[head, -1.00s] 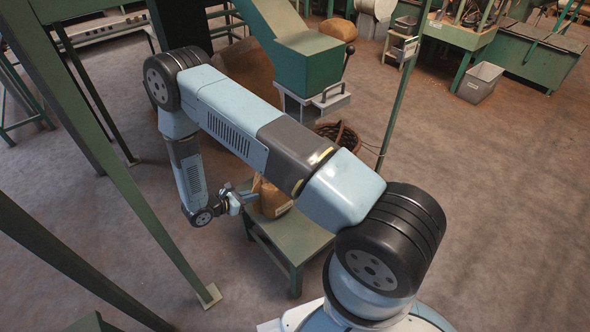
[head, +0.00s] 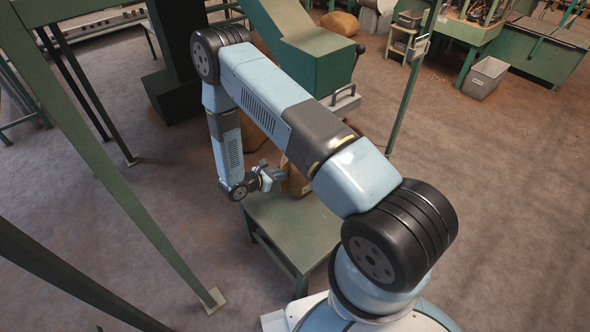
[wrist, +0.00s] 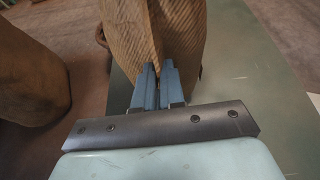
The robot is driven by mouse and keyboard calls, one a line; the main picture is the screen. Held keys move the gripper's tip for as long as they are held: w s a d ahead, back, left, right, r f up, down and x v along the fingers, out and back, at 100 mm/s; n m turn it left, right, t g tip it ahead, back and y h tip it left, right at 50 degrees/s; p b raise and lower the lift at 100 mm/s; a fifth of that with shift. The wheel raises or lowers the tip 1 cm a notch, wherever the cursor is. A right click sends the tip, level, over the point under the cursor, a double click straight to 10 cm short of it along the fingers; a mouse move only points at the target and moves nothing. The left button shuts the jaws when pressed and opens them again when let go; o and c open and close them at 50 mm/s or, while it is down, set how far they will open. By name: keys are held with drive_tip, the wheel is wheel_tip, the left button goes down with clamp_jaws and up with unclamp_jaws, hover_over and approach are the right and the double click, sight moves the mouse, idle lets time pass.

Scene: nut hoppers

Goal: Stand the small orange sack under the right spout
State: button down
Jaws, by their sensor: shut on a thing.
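The small orange-tan sack (head: 297,182) is partly hidden behind my arm in the head view. It is over or on the far part of a green bench; I cannot tell whether its base touches the top. In the wrist view the sack (wrist: 178,35) fills the upper middle, looking roughly upright. My gripper (head: 276,177) is shut on the near side of the sack, and its blue fingers (wrist: 155,78) pinch the cloth. A green spout (head: 322,62) with a metal handle hangs beyond my arm; its mouth is largely hidden.
The green bench (head: 285,228) has a bare near part. A large brown sack (wrist: 32,72) stands close at the left in the wrist view. Green posts (head: 95,150) rise at the left. The floor (head: 500,220) at the right is clear.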

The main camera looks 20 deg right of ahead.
sight(288, 168)
drive_tip(key=d, duration=0.2)
drive_tip(key=w+d, duration=0.2)
drive_tip(key=d, duration=0.1)
drive_tip(key=shift+w+d, duration=0.15)
drive_tip(key=shift+d, duration=0.2)
drive_tip(key=shift+a+f, duration=0.15)
drive_tip(key=shift+f, duration=0.6)
drive_tip(key=c, duration=1.2)
unclamp_jaws()
drive_tip(key=v, duration=1.2)
